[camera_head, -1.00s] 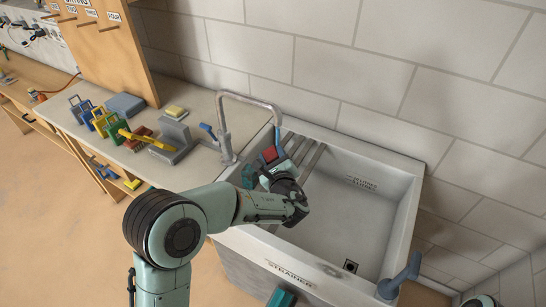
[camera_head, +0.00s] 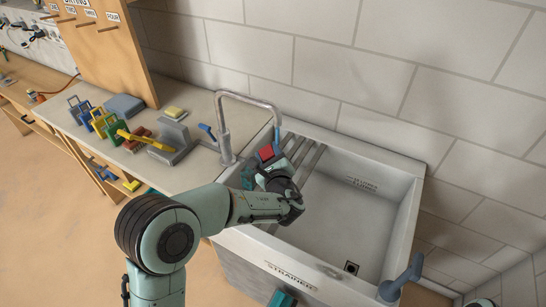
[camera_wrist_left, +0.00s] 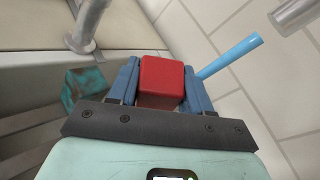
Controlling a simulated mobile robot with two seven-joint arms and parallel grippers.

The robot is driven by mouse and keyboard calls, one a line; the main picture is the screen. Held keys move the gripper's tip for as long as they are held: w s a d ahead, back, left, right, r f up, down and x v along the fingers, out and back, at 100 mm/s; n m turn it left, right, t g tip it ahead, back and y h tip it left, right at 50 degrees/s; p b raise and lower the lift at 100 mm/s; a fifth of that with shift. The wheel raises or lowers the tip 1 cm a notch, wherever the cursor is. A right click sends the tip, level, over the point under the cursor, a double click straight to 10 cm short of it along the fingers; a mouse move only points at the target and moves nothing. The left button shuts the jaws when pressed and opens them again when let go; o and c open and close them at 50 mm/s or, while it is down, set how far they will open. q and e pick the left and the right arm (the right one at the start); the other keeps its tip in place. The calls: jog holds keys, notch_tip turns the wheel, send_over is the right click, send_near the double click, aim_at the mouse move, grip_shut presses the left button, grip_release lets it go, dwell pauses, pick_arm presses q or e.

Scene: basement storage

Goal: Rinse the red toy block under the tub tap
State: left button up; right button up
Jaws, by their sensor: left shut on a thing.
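My left gripper (camera_head: 267,160) is shut on the red toy block (camera_head: 266,152), above the ribbed left part of the tub. In the left wrist view the red block (camera_wrist_left: 162,82) sits between the two blue fingers of the gripper (camera_wrist_left: 160,88). The tap (camera_head: 226,145) stands at the tub's left corner, its spout arching over to the right. A blue stream (camera_head: 277,133) comes down from the spout. In the left wrist view the stream (camera_wrist_left: 232,56) passes behind the right finger; I cannot tell whether it touches the block. My right gripper is out of view.
The white tub (camera_head: 408,215) has a drain and a blue-grey handle (camera_head: 402,277) at its front right corner. A teal item (camera_wrist_left: 85,85) lies near the ribs. The counter at left holds several coloured items, a yellow-handled tool (camera_head: 146,139) and a sponge (camera_head: 175,112).

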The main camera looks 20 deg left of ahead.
pick_arm(q)
jog(key=s+a+b, duration=0.4)
jog(key=s, duration=0.2)
jog(key=shift+s, duration=0.2)
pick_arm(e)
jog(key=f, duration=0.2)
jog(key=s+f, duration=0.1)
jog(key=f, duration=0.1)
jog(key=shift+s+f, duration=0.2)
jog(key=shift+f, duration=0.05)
pick_arm(q)
jog(key=shift+a, duration=0.1)
dwell(0.7)
jog(key=s+a+r, duration=0.2)
jog(key=s+r, duration=0.2)
jog(key=shift+a, duration=0.4)
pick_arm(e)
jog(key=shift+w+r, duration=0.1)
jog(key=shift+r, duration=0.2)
